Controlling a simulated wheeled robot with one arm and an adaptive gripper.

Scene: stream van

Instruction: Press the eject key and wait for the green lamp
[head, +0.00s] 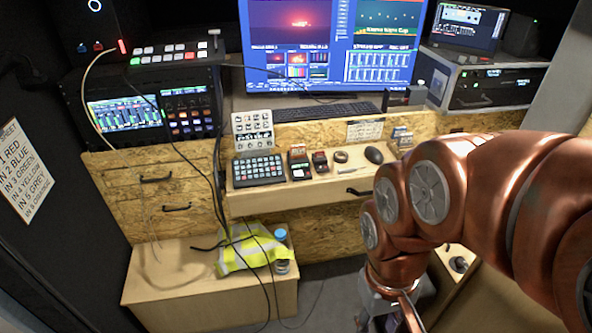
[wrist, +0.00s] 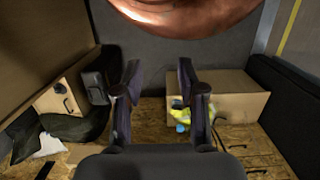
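No key can be read as the eject key at this size. A black rack unit (head: 494,87) at the right shows small green lights; I cannot tell whether one is the task's lamp. In the wrist view my gripper (wrist: 158,80) has its two dark fingers apart, with nothing between them. In the head view my copper arm bends down at the right, and the gripper's end is mostly hidden.
A large monitor (head: 333,40) stands behind a keyboard (head: 328,111). A mouse (head: 373,155) lies on the shelf. Black cables (head: 212,165) hang at its left. A wooden box (head: 170,285) below carries a yellow vest (head: 248,247). Grey floor is free right of the box.

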